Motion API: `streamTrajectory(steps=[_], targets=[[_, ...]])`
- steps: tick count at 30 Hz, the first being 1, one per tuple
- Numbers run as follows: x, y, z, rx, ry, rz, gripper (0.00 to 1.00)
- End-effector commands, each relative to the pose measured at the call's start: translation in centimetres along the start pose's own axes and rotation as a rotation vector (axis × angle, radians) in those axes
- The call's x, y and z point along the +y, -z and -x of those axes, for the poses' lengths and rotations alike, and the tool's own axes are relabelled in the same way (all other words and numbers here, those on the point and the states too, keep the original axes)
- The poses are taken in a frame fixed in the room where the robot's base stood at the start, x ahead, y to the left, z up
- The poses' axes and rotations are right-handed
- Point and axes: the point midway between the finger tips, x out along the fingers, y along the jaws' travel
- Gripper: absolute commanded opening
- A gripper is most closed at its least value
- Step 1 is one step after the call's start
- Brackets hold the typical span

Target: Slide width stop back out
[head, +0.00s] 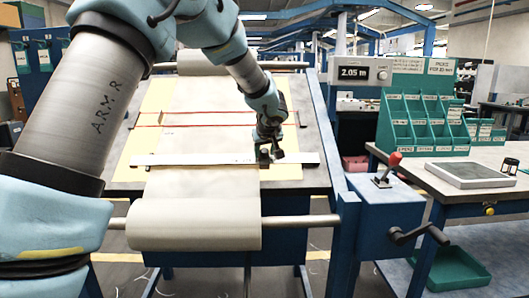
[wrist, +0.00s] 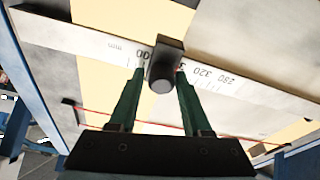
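The width stop is a dark block with a round knob (wrist: 162,76), seated on a white ruler bar (wrist: 90,40) with printed millimetre numbers. My gripper (wrist: 161,72) has green fingers, one on each side of the knob. Narrow gaps seem to show between the fingers and the knob, so it looks open around it. In the head view my gripper (head: 269,156) is low over the right part of the ruler bar (head: 190,159). There the stop is hard to tell apart from the dark gripper.
Pale fabric (head: 195,195) runs over a yellow sheet (head: 140,125) to a front roller (head: 195,225). Right of the table stand a red-knobbed lever (head: 392,160), a crank (head: 420,235) and a display reading 2.05 m (head: 358,72).

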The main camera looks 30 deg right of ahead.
Motion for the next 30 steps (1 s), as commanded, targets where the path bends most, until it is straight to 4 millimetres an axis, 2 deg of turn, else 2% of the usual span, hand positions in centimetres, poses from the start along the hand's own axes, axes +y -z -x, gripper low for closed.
streamTrajectory(steps=[2, 9, 30], targets=[[-0.18, 0.02, -0.04, 0.000, 0.004, 0.001, 0.27], [-0.26, 0.03, -0.05, 0.000, 0.005, 0.002, 0.00], [-0.44, 0.03, -0.11, -0.001, 0.009, 0.004, 0.00]])
